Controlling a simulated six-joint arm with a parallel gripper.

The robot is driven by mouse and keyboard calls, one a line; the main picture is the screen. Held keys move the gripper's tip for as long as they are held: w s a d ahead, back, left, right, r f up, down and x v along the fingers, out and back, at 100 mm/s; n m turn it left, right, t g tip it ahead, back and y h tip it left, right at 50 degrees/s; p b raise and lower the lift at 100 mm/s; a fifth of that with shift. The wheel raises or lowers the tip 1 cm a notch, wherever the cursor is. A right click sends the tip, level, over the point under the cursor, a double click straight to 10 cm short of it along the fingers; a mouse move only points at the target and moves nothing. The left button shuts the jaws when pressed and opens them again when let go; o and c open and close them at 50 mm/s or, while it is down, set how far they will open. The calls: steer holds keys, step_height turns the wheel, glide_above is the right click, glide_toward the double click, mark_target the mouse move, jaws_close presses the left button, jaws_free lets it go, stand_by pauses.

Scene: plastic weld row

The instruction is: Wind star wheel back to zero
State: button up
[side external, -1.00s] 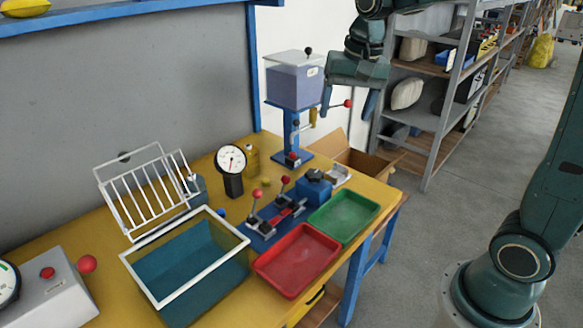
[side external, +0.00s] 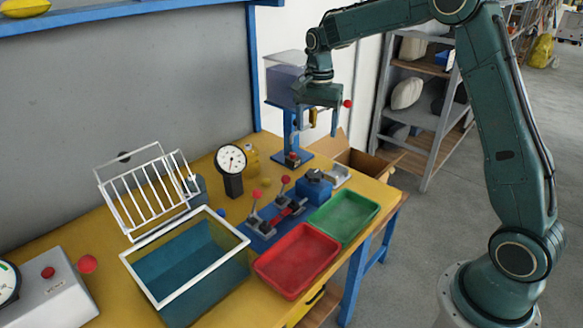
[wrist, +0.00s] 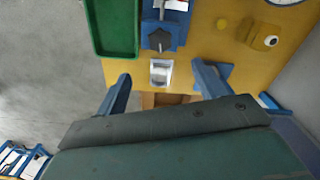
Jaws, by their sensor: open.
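The dark star wheel (side external: 316,174) sits on top of a blue block (side external: 313,191) on the yellow bench, behind the green tray. In the wrist view the star wheel (wrist: 159,40) shows from above, beyond my fingertips. My gripper (side external: 318,128) hangs with fingers pointing down, above and behind the star wheel in the side view, in front of the blue stand. In the wrist view my gripper (wrist: 164,80) has its fingers wide apart with nothing between them. The wheel's markings are too small to read.
A hopper (side external: 283,88) on a blue stand (side external: 291,140) is close to my gripper. Red-knobbed levers (side external: 258,195), a dial gauge (side external: 231,160), a green tray (side external: 344,216), a red tray (side external: 297,261) and a blue bin (side external: 186,268) crowd the bench. A metallic piece (wrist: 161,72) lies near the wheel.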

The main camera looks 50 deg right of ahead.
mark_target(314, 173)
steer(key=shift+f, duration=6.85)
steer(key=shift+c, duration=0.2)
steer(key=c, duration=0.9)
